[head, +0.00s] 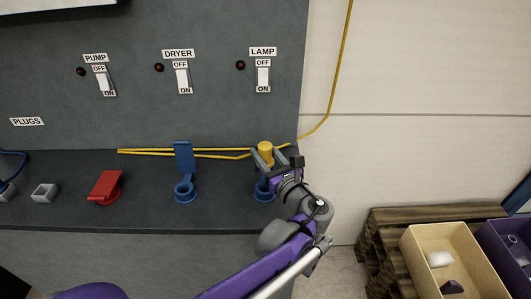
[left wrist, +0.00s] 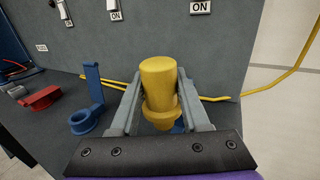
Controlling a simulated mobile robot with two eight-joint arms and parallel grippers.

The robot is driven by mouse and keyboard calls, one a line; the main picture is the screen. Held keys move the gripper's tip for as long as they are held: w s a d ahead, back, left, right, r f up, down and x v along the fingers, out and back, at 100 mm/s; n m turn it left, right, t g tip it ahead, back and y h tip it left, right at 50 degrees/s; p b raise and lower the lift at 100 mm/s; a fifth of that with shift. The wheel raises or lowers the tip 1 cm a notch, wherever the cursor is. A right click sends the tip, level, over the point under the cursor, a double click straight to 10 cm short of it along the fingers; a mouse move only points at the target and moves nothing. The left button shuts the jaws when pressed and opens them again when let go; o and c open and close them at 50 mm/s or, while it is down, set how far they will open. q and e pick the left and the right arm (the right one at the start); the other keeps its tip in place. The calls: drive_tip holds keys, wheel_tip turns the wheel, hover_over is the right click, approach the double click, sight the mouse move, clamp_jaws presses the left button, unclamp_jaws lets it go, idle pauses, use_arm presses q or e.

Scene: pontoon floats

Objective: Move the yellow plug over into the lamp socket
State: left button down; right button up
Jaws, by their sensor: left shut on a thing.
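The yellow plug (head: 265,152) is in my left gripper (head: 265,160), below the LAMP switch (head: 263,76). In the left wrist view the plug (left wrist: 160,88) stands upright between the two grey fingers of the gripper (left wrist: 160,105), which are shut on it. In the left wrist view a bit of blue (left wrist: 178,127) shows just behind and below the plug. I cannot tell whether the plug is inside the socket or above it. My right gripper is not in view.
A blue socket with its lid raised (head: 185,190) stands below the DRYER switch (head: 182,77). A red-lidded socket (head: 105,186) and a grey square socket (head: 44,193) are further left. A yellow cord (head: 190,152) runs along the ledge. Boxes (head: 415,265) stand on a pallet at right.

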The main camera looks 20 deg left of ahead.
use_arm(q)
drive_tip(key=shift+a, duration=0.1)
drive_tip(key=shift+f, duration=0.1)
drive_tip(key=shift+f+b, duration=1.9)
drive_tip(key=shift+f, duration=0.9)
drive_tip(key=shift+f+b, duration=1.4)
drive_tip(key=shift+f, duration=0.5)
drive_tip(key=shift+c, duration=1.5)
unclamp_jaws()
drive_tip(key=v, duration=1.1)
